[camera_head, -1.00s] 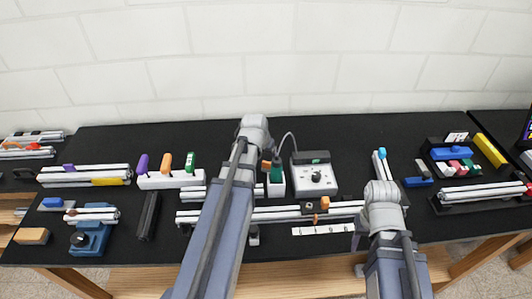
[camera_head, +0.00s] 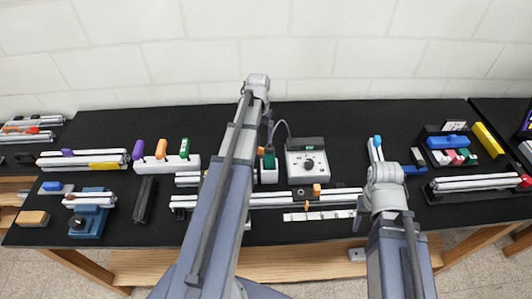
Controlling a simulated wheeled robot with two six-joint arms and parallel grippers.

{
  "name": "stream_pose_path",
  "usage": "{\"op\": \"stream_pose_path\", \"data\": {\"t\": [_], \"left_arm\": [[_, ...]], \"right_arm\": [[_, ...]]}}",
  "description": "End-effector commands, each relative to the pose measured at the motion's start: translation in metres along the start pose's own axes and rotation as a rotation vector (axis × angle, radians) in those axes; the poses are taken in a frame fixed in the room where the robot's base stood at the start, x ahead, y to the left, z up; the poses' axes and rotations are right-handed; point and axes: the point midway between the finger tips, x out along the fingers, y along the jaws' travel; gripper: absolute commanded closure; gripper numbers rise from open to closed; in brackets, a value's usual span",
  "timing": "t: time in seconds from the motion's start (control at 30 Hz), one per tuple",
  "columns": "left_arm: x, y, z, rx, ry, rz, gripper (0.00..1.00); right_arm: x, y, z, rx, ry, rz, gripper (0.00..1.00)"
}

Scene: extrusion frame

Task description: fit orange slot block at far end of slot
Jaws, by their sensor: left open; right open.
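The orange slot block (camera_head: 317,190) sits at the long silver extrusion (camera_head: 270,201), right of its middle, beside a small dark part (camera_head: 299,193). I cannot tell whether it is seated in the slot. My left gripper (camera_head: 267,128) hangs below the wrist of the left arm, beyond the extrusion and close to the green holder; its fingers are mostly hidden. My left arm crosses in front of the extrusion. My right gripper (camera_head: 358,221) points down near the extrusion's right end, mostly hidden by its wrist. Both grippers are open, and I see nothing held.
A grey control box (camera_head: 307,160) and a green-topped holder (camera_head: 269,170) stand behind the extrusion. A white strip (camera_head: 319,215) lies in front. A white rack (camera_head: 165,168) with coloured handles stands left; a tray of coloured blocks (camera_head: 450,152) stands right.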

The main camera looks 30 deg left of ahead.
Motion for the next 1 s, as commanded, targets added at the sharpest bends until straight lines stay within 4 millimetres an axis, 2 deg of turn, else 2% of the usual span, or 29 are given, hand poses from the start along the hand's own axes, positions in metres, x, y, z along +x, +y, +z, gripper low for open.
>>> {"op": "stream_pose_path", "data": {"t": [0.17, 0.4, 0.67, 1.0], "left_arm": [[0.004, 0.000, 0.002, 0.000, -0.004, 0.000, 0.15], [0.026, 0.001, 0.001, 0.000, -0.002, 0.000, 0.15], [0.028, 0.001, 0.001, 0.000, -0.001, 0.000, 0.15], [0.064, 0.008, -0.003, 0.001, -0.001, 0.000, 0.15]], "right_arm": [[0.004, -0.001, 0.000, 0.000, 0.000, 0.000, 0.50], [0.025, -0.003, -0.001, 0.000, 0.000, 0.000, 0.50], [0.028, -0.003, -0.001, 0.001, 0.000, 0.000, 0.50], [0.064, -0.006, -0.004, 0.002, 0.000, 0.000, 0.50]]}}
